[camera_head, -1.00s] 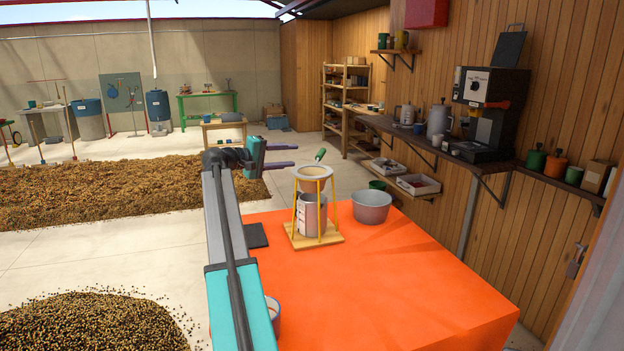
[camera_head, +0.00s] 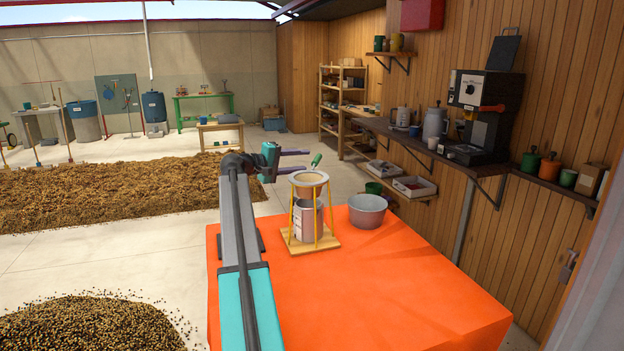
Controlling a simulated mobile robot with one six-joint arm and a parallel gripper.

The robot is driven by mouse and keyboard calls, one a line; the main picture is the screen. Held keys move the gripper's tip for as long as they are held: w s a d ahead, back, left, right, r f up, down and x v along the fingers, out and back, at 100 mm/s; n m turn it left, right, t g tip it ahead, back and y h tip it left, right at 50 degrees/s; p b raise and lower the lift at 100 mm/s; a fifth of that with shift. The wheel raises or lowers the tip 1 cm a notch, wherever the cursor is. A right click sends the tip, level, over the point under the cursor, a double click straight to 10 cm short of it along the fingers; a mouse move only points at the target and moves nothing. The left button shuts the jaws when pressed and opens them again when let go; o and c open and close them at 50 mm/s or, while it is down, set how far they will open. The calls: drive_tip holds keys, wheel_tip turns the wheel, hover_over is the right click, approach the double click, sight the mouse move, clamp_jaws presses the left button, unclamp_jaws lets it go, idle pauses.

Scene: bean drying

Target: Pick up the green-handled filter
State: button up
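The green-handled filter (camera_head: 308,182) rests in the top ring of a yellow-legged stand (camera_head: 320,243) on the orange table. Its green handle (camera_head: 316,160) sticks up at the back. A pale can (camera_head: 308,222) stands under it inside the stand. My gripper (camera_head: 308,161) comes from the left with its two purple fingers apart, pointing right. It is open and empty, close to the handle and the filter's rim in the picture. I cannot tell whether a finger touches the handle.
A grey bowl (camera_head: 368,213) stands right of the stand on the orange table (camera_head: 400,285). The table's front and right are clear. A wall shelf (camera_head: 420,146) with a coffee machine (camera_head: 482,105) runs along the right. Bean heaps (camera_head: 95,325) lie on the floor at left.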

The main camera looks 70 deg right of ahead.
sight(317, 159)
drive_tip(key=shift+x, duration=1.2)
drive_tip(key=shift+d, duration=0.1)
drive_tip(key=shift+p+x, duration=1.85)
drive_tip(key=shift+x, duration=0.7)
drive_tip(key=shift+r, duration=0.1)
clamp_jaws()
